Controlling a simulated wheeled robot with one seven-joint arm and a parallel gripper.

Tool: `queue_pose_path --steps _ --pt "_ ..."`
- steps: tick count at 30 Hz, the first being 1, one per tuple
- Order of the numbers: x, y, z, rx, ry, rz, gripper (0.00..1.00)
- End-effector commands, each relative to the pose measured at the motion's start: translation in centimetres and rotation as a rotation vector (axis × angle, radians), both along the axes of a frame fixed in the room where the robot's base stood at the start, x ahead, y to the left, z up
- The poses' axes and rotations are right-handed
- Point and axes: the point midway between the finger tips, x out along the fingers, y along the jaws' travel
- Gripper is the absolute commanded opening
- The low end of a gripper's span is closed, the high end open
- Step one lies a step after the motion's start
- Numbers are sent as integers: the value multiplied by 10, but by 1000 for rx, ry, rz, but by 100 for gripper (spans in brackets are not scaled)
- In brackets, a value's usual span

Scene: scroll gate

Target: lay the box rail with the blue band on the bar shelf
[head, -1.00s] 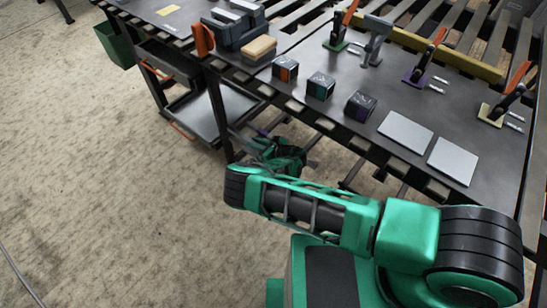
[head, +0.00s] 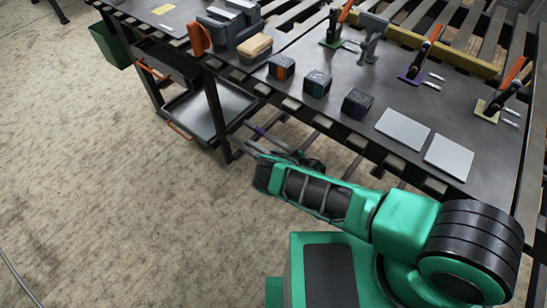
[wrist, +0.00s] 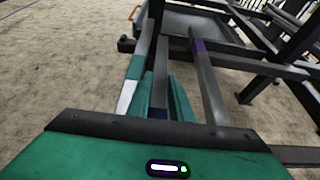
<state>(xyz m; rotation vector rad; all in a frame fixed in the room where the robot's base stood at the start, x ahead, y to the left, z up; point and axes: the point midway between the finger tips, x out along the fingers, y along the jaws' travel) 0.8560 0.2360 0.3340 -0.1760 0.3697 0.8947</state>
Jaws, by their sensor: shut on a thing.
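My gripper (wrist: 160,88) is shut on a grey box rail (wrist: 163,62) in the wrist view. A dark bar of the bar shelf (wrist: 285,70) shows at the right. I cannot tell whether the held rail touches the shelf. In the head view my gripper is mostly hidden behind my arm, below the workbench edge.
The workbench (head: 320,55) above carries several dark cubes, two pale plates (head: 402,130) and several clamps with orange handles. Its legs and lower frame stand close to my arm. A grey tray (head: 220,101) sits low at the left.

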Motion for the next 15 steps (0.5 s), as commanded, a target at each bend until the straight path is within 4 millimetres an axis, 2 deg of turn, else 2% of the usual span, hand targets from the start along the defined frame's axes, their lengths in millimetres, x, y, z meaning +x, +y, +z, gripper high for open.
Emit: queue_pose_path --steps 11,12,15 --pt "0 1 -3 1 -1 2 0" --pt "0 1 -4 1 0 1 26" --pt "0 1 -4 0 -1 1 27"
